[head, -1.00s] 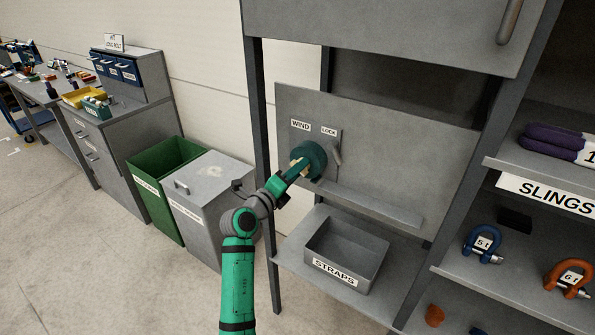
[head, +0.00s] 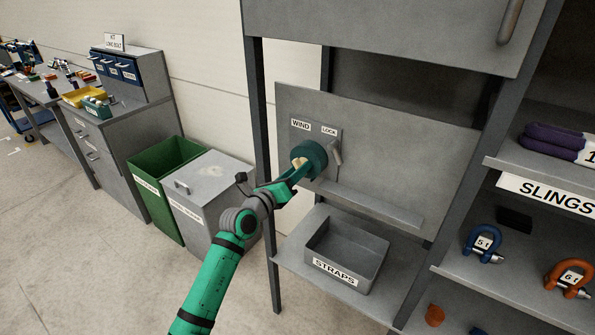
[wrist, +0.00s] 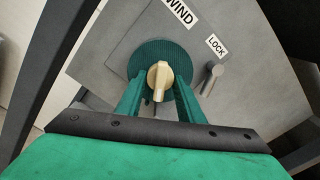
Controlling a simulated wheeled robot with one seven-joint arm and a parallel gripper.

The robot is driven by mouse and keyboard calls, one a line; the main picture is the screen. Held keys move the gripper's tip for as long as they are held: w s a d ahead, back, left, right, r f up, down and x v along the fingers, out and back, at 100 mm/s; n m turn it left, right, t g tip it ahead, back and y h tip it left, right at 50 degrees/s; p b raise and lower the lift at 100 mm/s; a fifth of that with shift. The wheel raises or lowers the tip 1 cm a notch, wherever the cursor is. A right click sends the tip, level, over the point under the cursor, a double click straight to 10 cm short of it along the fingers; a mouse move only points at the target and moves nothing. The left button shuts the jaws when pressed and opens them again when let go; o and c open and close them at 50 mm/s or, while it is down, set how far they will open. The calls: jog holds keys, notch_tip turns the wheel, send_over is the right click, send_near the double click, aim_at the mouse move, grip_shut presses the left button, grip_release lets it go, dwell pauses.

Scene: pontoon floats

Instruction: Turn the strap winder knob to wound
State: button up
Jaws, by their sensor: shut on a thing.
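The strap winder is a round dark green disc (head: 318,155) with a cream knob (wrist: 159,82) at its middle. It sits on a grey panel (head: 400,160) under the WIND label (head: 300,125). My gripper (wrist: 158,85) reaches in from the front, its two green fingers on either side of the cream knob and shut on it. In the head view my gripper (head: 298,172) covers part of the knob. A small grey lever (wrist: 212,78) stands right of the disc, under the LOCK label (wrist: 216,46), apart from my fingers.
A ledge (head: 370,205) juts out below the winder. The grey STRAPS bin (head: 350,275) sits on the shelf beneath. Shelves with shackles (head: 484,244) and slings (head: 555,147) are at right. Green (head: 160,185) and grey (head: 210,200) bins stand left of the rack.

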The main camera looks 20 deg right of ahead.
jog(key=shift+a+m, duration=0.1)
jog(key=shift+m, duration=2.2)
jog(key=shift+r+m, duration=0.1)
jog(key=shift+m, duration=0.6)
jog(key=o, duration=1)
jog(key=shift+o, duration=0.2)
jog(key=v, duration=1)
jog(key=shift+s+a, duration=0.25)
jog(key=shift+a, duration=0.05)
